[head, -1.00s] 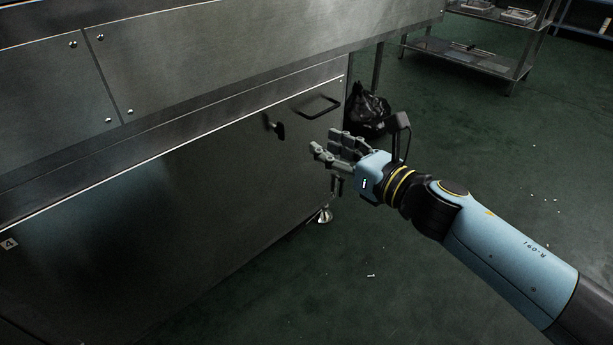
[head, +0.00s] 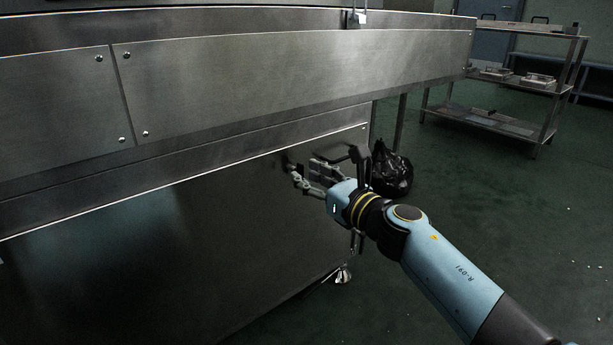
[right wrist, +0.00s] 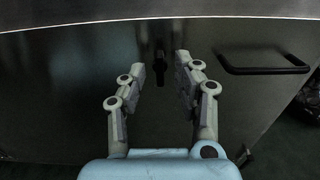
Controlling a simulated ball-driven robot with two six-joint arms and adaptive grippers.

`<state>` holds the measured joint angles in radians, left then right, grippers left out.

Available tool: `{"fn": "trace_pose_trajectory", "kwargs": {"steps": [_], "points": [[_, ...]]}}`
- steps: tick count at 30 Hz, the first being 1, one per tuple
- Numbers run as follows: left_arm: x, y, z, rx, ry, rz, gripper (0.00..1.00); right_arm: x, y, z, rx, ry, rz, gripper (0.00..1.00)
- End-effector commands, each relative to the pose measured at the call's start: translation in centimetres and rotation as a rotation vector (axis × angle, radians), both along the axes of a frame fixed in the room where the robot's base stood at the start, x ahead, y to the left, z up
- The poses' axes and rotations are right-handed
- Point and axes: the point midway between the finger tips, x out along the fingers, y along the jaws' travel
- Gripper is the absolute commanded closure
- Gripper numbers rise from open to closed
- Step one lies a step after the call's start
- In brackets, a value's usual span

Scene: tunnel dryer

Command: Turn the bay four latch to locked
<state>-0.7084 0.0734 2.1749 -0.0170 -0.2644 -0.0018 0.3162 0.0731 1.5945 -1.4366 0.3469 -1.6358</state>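The latch (right wrist: 160,68) is a small dark handle on the dark lower panel (right wrist: 75,85). In the right wrist view it stands upright between my right gripper's fingertips, with a gap on both sides. My right gripper (right wrist: 162,75) is open and empty, facing the panel. In the head view the right gripper (head: 302,172) is close to the panel, and the latch (head: 286,162) shows only as a dark, partly hidden shape at the fingertips. I cannot tell whether the fingers touch it. My left gripper is not in view.
A dark bar handle (right wrist: 264,66) sticks out right of the latch. A black bag (head: 391,170) lies on the floor beyond the machine's end. A metal shelf rack (head: 500,125) stands at the back right. The green floor (head: 520,220) between is mostly clear.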

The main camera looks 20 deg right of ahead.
Motion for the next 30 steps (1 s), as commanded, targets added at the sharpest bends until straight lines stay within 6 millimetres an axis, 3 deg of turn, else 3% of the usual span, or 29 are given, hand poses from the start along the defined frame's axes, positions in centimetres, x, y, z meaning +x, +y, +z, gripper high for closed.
{"fn": "trace_pose_trajectory", "kwargs": {"steps": [12,19,30], "points": [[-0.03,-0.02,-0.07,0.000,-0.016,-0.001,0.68,1.03,0.38,-0.02,0.000,0.001,0.000,0.68],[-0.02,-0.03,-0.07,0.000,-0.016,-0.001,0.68,1.01,0.38,-0.03,0.000,0.001,0.000,0.98],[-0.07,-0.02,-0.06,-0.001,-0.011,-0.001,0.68,1.01,0.36,-0.01,0.009,0.004,0.000,1.00]]}}
